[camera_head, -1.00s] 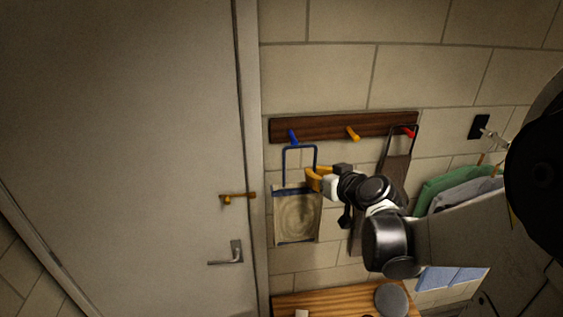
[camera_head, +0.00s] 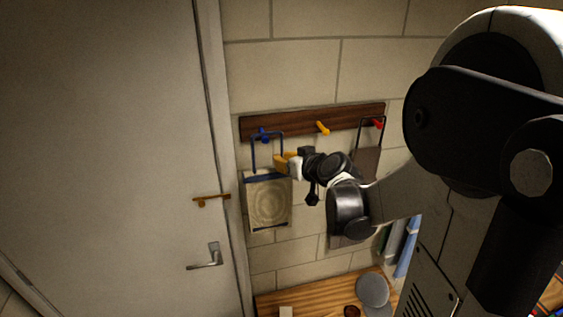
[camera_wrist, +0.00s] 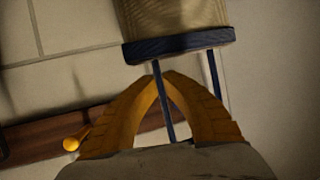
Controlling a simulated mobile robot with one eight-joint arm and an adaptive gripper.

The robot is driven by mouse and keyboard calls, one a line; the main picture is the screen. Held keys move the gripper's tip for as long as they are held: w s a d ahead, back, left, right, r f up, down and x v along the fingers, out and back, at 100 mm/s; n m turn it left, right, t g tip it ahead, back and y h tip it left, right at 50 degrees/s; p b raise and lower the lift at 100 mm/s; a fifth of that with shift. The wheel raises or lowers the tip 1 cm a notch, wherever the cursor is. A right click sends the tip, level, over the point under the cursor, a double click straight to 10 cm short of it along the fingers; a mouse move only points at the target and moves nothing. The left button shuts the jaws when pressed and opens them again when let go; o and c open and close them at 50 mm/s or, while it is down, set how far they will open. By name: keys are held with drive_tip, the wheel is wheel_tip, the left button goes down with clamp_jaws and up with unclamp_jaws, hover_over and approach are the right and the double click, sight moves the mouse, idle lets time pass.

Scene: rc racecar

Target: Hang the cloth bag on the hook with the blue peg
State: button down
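The cloth bag (camera_head: 268,204) is beige with a pale round print, a dark blue band and a stiff blue handle. It is upright against the wall below the blue peg (camera_head: 263,133) of the dark wood rack (camera_head: 352,117). The handle's top bar overlaps the blue peg; I cannot tell whether it rests on it. My gripper (camera_head: 281,162) has yellow fingers at the handle's right leg. In the wrist view, the fingertips (camera_wrist: 163,76) are closed together around one handle leg, close to the bag's band (camera_wrist: 178,43).
The orange peg (camera_head: 322,128) is bare. A dark bag (camera_head: 366,162) hangs at the red peg (camera_head: 377,124), partly behind my arm. A door (camera_head: 110,150) with a lever handle (camera_head: 207,262) stands left. A wooden bench (camera_head: 318,294) with a grey round thing (camera_head: 372,289) is below.

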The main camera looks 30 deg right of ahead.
drive_tip(key=shift+w+d+f+b, duration=0.3)
drive_tip(key=shift+w+b, duration=0.05)
drive_tip(key=shift+w, duration=0.65)
drive_tip(key=shift+w+d+f+b, duration=0.25)
drive_tip(key=shift+w+f+b, duration=0.1)
drive_tip(key=shift+w, duration=0.7)
drive_tip(key=shift+w+d+f+b, duration=0.3)
drive_tip(key=shift+w, duration=0.7)
drive_tip(key=c, duration=1.5)
unclamp_jaws()
drive_tip(key=shift+c, duration=0.2)
